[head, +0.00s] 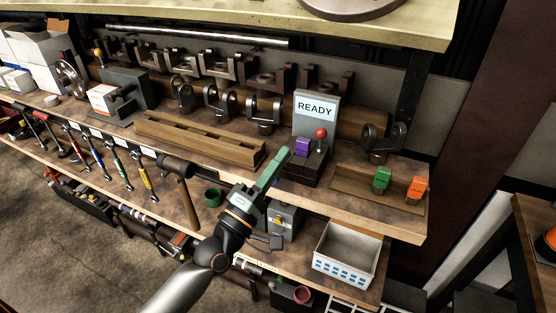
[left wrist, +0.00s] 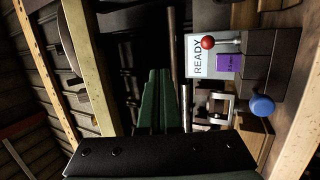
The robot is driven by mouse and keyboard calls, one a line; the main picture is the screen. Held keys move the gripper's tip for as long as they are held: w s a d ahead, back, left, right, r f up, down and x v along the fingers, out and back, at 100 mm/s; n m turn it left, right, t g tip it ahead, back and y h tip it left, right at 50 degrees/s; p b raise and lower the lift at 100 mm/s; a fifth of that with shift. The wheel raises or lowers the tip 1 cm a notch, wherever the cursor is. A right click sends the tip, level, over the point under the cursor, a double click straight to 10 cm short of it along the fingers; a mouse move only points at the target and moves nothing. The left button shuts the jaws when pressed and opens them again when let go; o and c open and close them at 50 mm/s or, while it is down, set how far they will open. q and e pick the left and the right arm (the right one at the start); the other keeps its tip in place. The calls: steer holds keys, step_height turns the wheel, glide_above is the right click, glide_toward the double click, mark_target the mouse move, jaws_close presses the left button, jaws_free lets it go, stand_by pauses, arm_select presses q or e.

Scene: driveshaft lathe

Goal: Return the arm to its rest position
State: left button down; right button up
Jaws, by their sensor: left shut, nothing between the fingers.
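My left gripper (head: 276,160) reaches up from the lower middle of the head view, its green fingers shut and empty. The fingers are just left of the dark station with the READY sign (head: 315,107), in front of the wooden trough. I cannot tell whether they touch anything. In the left wrist view the closed green fingers (left wrist: 159,100) point away from the camera, apart from the READY sign (left wrist: 200,55) at the right. My right gripper is in neither view.
The READY station carries a red-knobbed lever (head: 321,132) and a purple block (head: 302,147). A green block (head: 382,179) and an orange block (head: 416,188) sit to its right. A white basket (head: 344,268) stands below. Hanging tools, including a hammer (head: 177,170), line the shelf front at left.

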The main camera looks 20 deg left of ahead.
arm_select(q)
steer(key=shift+s+a, duration=0.1)
steer(key=shift+s, duration=0.15)
stand_by(0.3)
steer(key=s+d+f+m+g, duration=0.1)
steer(key=s+f+m+g, duration=0.3)
steer(key=f, duration=0.6)
steer(key=s+d+f+m+g, duration=0.25)
steer(key=f+m, duration=0.25)
steer(key=f, duration=0.5)
steer(key=s+a+f+m+g+y, duration=0.2)
steer(key=s+f+m+g, duration=0.4)
steer(key=s+f, duration=0.7)
steer(key=shift+s+a+f+m+y+p, duration=0.15)
steer(key=shift+s+f+m+y+p, duration=0.15)
steer(key=shift+f+m+y, duration=0.5)
